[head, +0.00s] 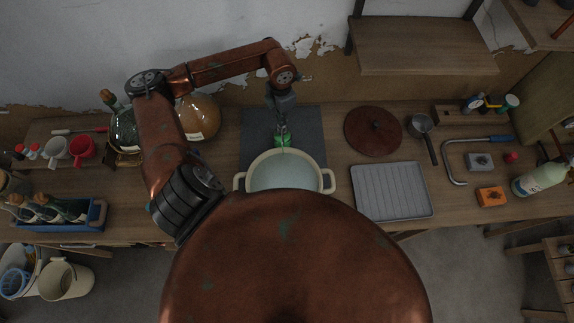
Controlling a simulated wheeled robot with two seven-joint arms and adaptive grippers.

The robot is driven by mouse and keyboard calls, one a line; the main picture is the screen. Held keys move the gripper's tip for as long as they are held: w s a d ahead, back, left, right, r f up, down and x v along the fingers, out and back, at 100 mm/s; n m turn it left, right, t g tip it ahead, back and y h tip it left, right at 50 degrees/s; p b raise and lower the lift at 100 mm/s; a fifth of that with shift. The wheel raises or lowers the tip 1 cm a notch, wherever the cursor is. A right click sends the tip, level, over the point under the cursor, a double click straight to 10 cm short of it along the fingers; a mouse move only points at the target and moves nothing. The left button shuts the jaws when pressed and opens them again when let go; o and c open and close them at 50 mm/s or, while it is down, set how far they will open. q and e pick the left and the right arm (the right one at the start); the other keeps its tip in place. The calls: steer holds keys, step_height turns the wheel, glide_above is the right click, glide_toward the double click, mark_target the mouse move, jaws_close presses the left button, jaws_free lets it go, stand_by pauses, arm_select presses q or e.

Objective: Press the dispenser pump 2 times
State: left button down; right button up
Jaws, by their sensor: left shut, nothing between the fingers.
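A small green dispenser (282,141) stands on the dark mat, just behind the cream pot (330,180). My left gripper (282,122) comes down from above, shut and empty, with its fingertips right over the top of the dispenser. The gripper hides the pump head, so I cannot tell whether it touches it or how far it is pressed. My right gripper is not in view.
The two-handled pot holds pale liquid. A dark mat (255,125) lies under the dispenser. Glass demijohns (203,117) stand to the left. A round brown lid (365,140), a grey tray (391,190) and a small pan (421,124) lie to the right.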

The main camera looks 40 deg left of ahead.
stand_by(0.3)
arm_select(q)
steer(key=shift+r+p, duration=0.35)
steer(key=shift+r, duration=0.35)
steer(key=shift+r+p, duration=0.3)
steer(key=shift+r, duration=0.6)
steer(key=shift+f, duration=0.1)
